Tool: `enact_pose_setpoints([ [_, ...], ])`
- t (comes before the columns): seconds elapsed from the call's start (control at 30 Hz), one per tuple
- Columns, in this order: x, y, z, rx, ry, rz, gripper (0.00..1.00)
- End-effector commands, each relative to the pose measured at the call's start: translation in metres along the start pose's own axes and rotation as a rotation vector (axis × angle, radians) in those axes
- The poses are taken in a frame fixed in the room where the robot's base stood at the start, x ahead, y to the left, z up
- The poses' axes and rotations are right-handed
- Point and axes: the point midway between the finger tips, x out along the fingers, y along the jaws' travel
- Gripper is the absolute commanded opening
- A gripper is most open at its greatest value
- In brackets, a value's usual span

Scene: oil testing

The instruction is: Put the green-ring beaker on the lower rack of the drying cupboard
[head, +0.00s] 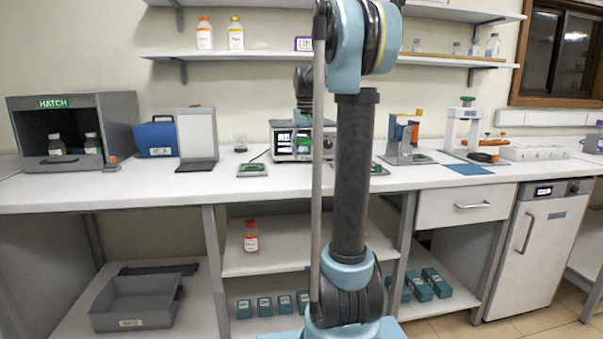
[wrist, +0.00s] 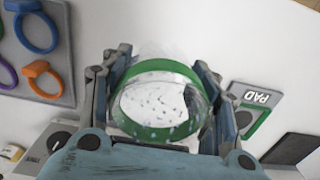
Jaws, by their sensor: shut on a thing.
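The green-ring beaker (wrist: 152,104) is a clear vessel with a green band, seen from above in the wrist view. My gripper (wrist: 158,88) is shut on it, with one finger on each side of the band. In the head view my arm hides most of the gripper and the beaker. A white cupboard (head: 535,250) with a small display and a vertical handle stands under the counter at the right; it appears to be the drying cupboard. Its door is shut, so its racks are hidden.
In the wrist view a grey board (wrist: 62,88) with coloured rings lies left of the beaker, and a green-edged pad (wrist: 250,108) lies right.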

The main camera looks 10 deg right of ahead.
Motion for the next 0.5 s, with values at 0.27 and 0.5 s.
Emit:
enact_pose_setpoints([
  [0.27,0.026,-0.001,0.000,-0.001,0.000,0.000,0.30],
  [0.5,0.052,-0.001,0.000,-0.001,0.000,0.000,0.30],
])
